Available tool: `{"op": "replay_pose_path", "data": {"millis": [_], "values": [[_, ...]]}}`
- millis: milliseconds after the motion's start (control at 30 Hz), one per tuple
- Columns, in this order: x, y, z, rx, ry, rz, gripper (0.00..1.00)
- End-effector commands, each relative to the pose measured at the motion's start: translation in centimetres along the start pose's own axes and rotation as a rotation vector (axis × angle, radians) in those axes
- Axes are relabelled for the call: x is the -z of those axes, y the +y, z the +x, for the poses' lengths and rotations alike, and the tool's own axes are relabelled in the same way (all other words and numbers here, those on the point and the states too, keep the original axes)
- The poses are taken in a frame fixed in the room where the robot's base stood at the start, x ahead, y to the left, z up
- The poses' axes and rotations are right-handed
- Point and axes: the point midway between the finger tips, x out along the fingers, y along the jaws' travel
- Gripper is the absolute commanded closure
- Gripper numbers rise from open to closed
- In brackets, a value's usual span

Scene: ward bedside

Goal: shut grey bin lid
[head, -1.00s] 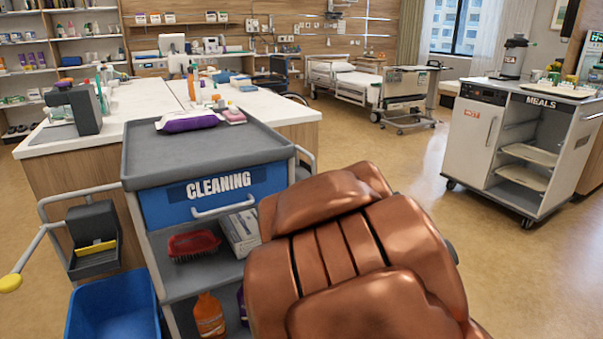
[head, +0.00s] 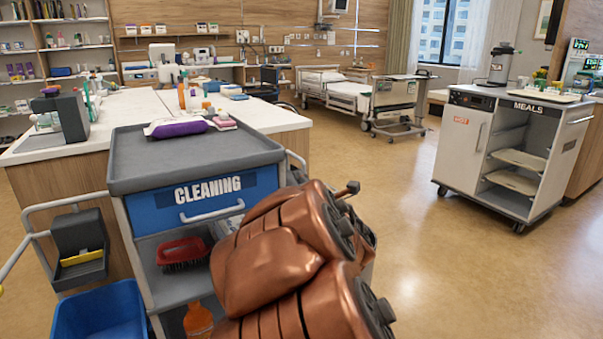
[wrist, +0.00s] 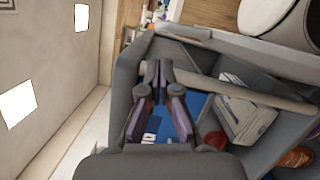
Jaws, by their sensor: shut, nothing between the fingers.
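No grey bin lid can be made out for certain in either view. In the wrist view a pale round shape with a dark rim (wrist: 273,14) is cut off at the top right; I cannot tell whether it belongs to a bin. My gripper (wrist: 158,70) shows in the wrist view, its dark fingers together and empty, in front of the cleaning cart. I cannot tell whether it touches the cart. In the head view my copper-coloured arm covers the lower middle, hiding the gripper and the cart's lower right side.
The grey cleaning cart (head: 135,170) stands close at left, with a blue bucket (head: 100,315) at its side. Behind it is a white-topped counter (head: 125,103). A meal cart (head: 462,150) stands at right, a bed (head: 335,88) at the back. Floor between them (head: 420,240) is clear.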

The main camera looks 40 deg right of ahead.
Motion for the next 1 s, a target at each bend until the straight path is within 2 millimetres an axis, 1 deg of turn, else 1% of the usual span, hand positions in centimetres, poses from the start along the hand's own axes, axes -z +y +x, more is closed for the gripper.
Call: {"op": "replay_pose_path", "data": {"millis": [33, 200, 400, 700, 800, 1000], "values": [[-0.1, 0.3, 0.4, 0.005, 0.001, 0.001, 1.00], [-0.1, 0.2, 1.9, 0.001, 0.000, 0.000, 1.00], [0.1, -0.3, 4.0, 0.002, 0.000, 0.002, 1.00], [0.1, -0.2, 7.1, 0.001, 0.000, 0.002, 1.00], [0.1, -0.1, 7.7, 0.000, 0.000, 0.001, 1.00], [0.0, -0.1, 8.1, 0.001, -0.001, 0.000, 1.00]]}}
